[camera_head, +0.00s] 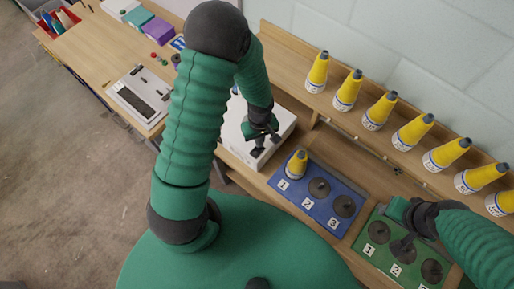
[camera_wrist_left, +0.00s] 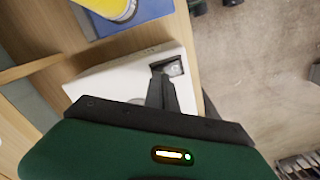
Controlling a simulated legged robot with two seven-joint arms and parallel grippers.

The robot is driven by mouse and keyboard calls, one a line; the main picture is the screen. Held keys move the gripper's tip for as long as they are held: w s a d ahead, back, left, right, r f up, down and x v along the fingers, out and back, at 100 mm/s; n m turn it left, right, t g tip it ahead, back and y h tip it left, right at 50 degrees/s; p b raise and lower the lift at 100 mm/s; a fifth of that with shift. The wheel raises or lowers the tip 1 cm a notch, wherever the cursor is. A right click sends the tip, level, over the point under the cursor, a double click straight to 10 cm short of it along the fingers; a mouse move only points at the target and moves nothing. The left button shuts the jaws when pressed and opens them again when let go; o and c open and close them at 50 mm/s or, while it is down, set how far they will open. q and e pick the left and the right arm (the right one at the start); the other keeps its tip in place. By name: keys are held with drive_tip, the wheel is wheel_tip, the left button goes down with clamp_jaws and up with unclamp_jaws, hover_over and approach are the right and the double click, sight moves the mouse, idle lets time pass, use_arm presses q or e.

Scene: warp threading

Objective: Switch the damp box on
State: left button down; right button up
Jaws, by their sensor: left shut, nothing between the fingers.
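The damp box (camera_head: 282,118) is a white box on the bench, left of the blue board. In the left wrist view its white top (camera_wrist_left: 110,75) shows, with a dark-framed switch (camera_wrist_left: 174,68) near one edge. My left gripper (camera_head: 258,150) is shut and empty, pointing down over the box. In the left wrist view the gripper's fingertips (camera_wrist_left: 160,78) are right beside the switch and partly cover its frame; I cannot tell whether they touch it. The switch is not clear in the head view. My right gripper (camera_head: 404,244) is over the green board, its fingers too small to judge.
A blue board (camera_head: 312,205) with numbered spots holds one yellow cone (camera_head: 297,164). The green board (camera_head: 375,258) lies to its right. Several yellow cones (camera_head: 382,110) stand along the back shelf. A side table (camera_head: 95,58) at left carries a grey device (camera_head: 140,95).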

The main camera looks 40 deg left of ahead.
idle(0.4)
use_arm(q)
drive_tip(key=shift+f+b, duration=0.7)
drive_tip(key=shift+f, duration=0.15)
drive_tip(key=shift+r, duration=0.15)
wheel_tip(320, 180, up, 7)
drive_tip(key=p, duration=0.6)
idle(0.4)
